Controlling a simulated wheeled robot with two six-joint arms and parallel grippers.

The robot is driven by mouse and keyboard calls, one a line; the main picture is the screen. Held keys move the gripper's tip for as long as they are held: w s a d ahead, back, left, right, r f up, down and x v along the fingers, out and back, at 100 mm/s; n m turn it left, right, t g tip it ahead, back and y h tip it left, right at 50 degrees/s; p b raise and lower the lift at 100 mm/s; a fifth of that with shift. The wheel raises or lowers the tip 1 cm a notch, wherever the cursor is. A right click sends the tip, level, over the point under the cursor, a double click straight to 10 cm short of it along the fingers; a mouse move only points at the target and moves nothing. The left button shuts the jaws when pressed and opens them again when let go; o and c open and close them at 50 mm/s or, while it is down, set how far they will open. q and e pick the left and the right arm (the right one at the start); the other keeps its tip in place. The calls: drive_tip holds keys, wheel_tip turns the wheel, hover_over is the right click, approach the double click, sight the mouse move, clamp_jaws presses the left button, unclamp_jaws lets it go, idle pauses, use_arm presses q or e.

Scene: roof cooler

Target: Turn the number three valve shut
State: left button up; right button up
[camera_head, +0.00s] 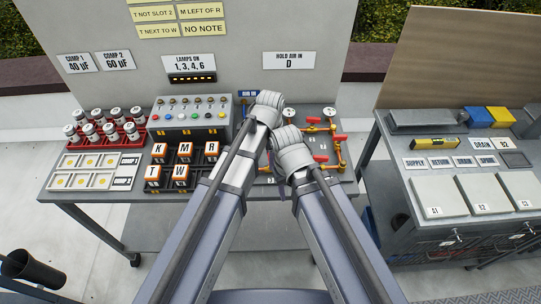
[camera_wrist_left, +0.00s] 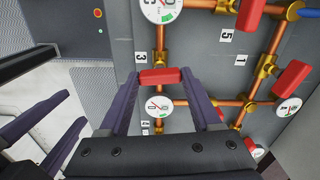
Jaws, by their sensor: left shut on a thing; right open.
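The valve panel (camera_wrist_left: 205,140) carries copper pipes with red valve handles and white gauges. The handle beside the label 3 (camera_wrist_left: 143,44), a red bar (camera_wrist_left: 160,76), lies across its pipe in the left wrist view. My left gripper (camera_wrist_left: 159,75) is shut on this handle, one finger at each end. My right gripper (camera_wrist_left: 76,108) is open and empty at the left of that view, apart from the valves.
Other red handles (camera_wrist_left: 291,76) and gauges (camera_wrist_left: 160,107) sit close around. In the head view, a lamp box (camera_head: 190,117), lettered blocks (camera_head: 182,170) and a red rack of cans (camera_head: 104,133) stand left of the valves. A second bench (camera_head: 420,180) is at right.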

idle(0.4)
use_arm(q)
drive_tip(key=o, duration=1.4)
wheel_tip(320, 180, up, 8)
drive_tip(key=p, duration=0.8)
drive_tip(key=shift+f, duration=0.1)
